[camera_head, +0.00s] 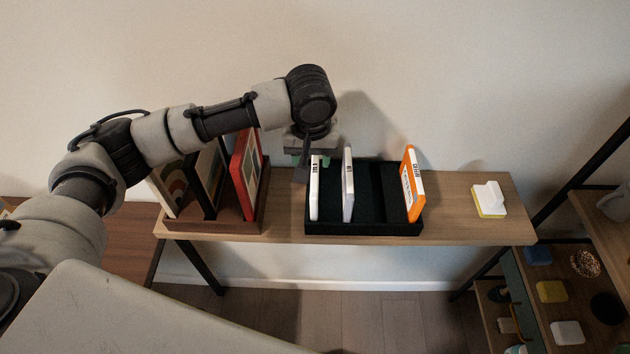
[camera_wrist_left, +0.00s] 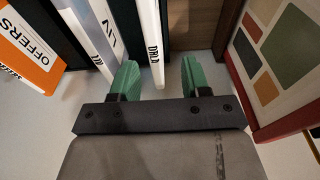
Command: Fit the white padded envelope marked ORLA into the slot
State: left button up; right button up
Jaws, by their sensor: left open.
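The white padded envelope (camera_head: 315,188) stands upright at the left end of the black slotted rack (camera_head: 365,229). Its lettering, which looks like ORLA, shows on its edge in the left wrist view (camera_wrist_left: 151,40). My left gripper (camera_head: 301,160) is open at the wall side of the rack, by this envelope. In the left wrist view the envelope's near end lies between the two green fingertips (camera_wrist_left: 159,79), closer to the left one, with a gap to the right one. Whether a finger touches it I cannot tell. My right gripper is not in view.
Another white item (camera_head: 347,185) and an orange OFFERS one (camera_head: 413,185) stand in the rack, with empty slot room between them. A wooden holder with framed pictures (camera_head: 246,178) stands close to the left. A white and yellow block (camera_head: 489,200) lies on the shelf (camera_head: 455,205) at right.

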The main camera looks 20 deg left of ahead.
aim_at(315, 168)
pick_arm(q)
jog(key=f, duration=0.2)
jog(key=f+p, duration=0.1)
jog(key=shift+w+d+f, duration=0.2)
jog(key=shift+d+f, duration=0.1)
jog(key=shift+f, duration=0.5)
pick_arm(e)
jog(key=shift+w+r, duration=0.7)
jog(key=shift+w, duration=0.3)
pick_arm(q)
grip_shut()
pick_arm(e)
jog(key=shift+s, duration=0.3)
